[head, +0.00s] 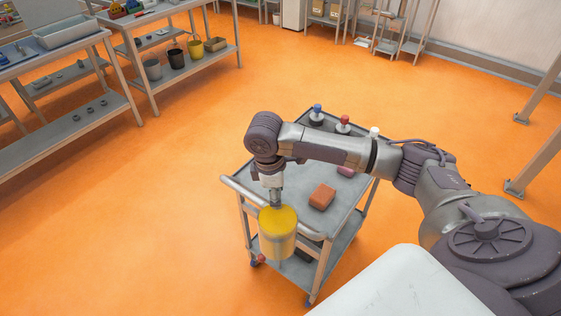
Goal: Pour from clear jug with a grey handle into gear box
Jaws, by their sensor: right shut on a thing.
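My right gripper (276,198) points down over the near left edge of a grey cart. It is shut on what looks like the jug (277,244), which has a see-through body and shows bright yellow at its top. The jug hangs about upright, in front of the cart's push bar. Its grey handle cannot be made out, as the gripper covers that part. I cannot pick out a gear box in this view. My left gripper is not in view.
The cart (268,178) carries a red-orange block (322,196), a pink piece (346,171) and small items with blue, red and white tops at its far end. Grey shelving with several buckets (175,58) stands far left. The orange floor between is clear.

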